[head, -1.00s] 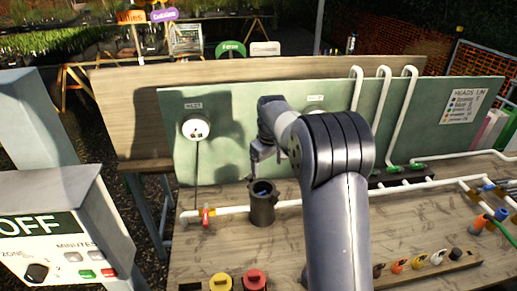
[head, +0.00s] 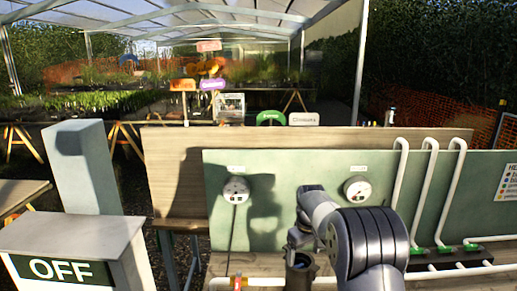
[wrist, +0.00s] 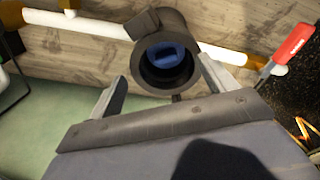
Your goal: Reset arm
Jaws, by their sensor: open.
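My gripper (head: 298,238) hangs at the end of my arm, just above a dark round housing (head: 299,274) on the bench, in front of the green panel. The open mouth of the housing (wrist: 144,72) shows just beyond the fingertips, with a blue insert (wrist: 166,56) inside. I cannot tell whether a finger touches the housing.
A white pipe (wrist: 85,25) runs through the housing, with a red-handled valve (wrist: 292,45) beside it. Two gauges (head: 236,190) sit on the green panel (head: 285,215). White upright pipes (head: 452,195) stand at right. A box marked OFF (head: 75,240) stands front left.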

